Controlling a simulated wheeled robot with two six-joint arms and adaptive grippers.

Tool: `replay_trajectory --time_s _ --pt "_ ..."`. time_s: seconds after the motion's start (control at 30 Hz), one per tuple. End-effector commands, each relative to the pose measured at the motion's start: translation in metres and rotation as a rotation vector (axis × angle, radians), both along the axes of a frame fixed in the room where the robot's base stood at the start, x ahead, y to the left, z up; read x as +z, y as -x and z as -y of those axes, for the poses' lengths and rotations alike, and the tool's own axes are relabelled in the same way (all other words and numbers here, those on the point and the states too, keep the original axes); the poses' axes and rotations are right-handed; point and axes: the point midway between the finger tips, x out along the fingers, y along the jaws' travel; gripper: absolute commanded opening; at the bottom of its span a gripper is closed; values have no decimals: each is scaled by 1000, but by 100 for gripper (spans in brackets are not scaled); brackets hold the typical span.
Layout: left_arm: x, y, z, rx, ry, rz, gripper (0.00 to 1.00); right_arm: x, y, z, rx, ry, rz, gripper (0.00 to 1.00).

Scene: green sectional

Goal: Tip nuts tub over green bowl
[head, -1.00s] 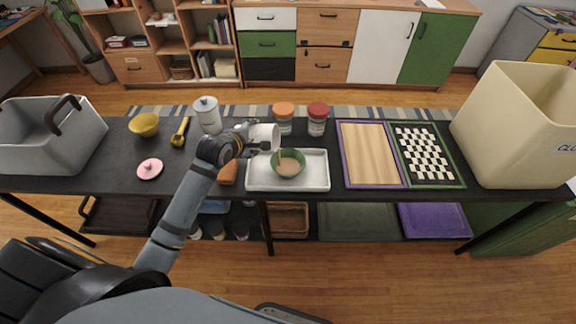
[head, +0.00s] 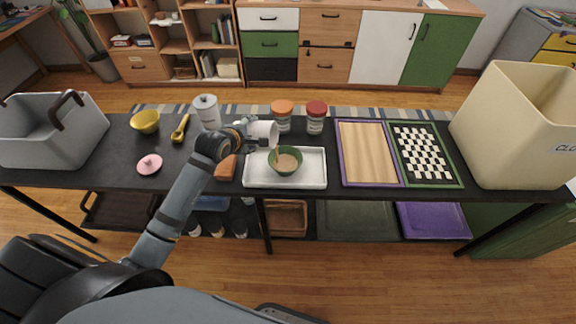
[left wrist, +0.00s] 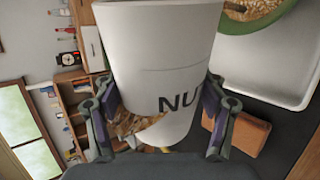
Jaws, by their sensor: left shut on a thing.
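The white nuts tub (head: 265,132) is tipped on its side, its mouth towards the upper left of the green bowl (head: 298,169). My left gripper (head: 256,136) is shut around the tub. In the left wrist view the tub (left wrist: 165,45) fills the middle between both fingers (left wrist: 163,118), with the letters "NU" and a nut picture showing. A thin tan streak shows between tub and bowl. The bowl holds tan contents and also shows at the top right of the left wrist view (left wrist: 262,22). My right gripper is not in view.
The bowl stands on a white tray (head: 312,179). Orange-lidded (head: 282,117) and red-lidded (head: 316,117) jars stand behind it. A white canister (head: 207,112) stands behind my left arm. A wooden board (head: 368,153) and a checkered board (head: 424,153) lie to the right.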

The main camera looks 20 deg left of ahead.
Motion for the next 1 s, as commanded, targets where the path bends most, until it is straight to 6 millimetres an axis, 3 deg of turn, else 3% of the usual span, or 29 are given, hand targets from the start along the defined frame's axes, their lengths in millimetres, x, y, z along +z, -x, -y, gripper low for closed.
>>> replay_trajectory --time_s 0.83,1.0 --pt "3 0 2 -3 -28 -1 26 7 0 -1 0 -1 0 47" --pt "-10 1 -4 -4 94 8 26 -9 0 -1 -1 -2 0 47"
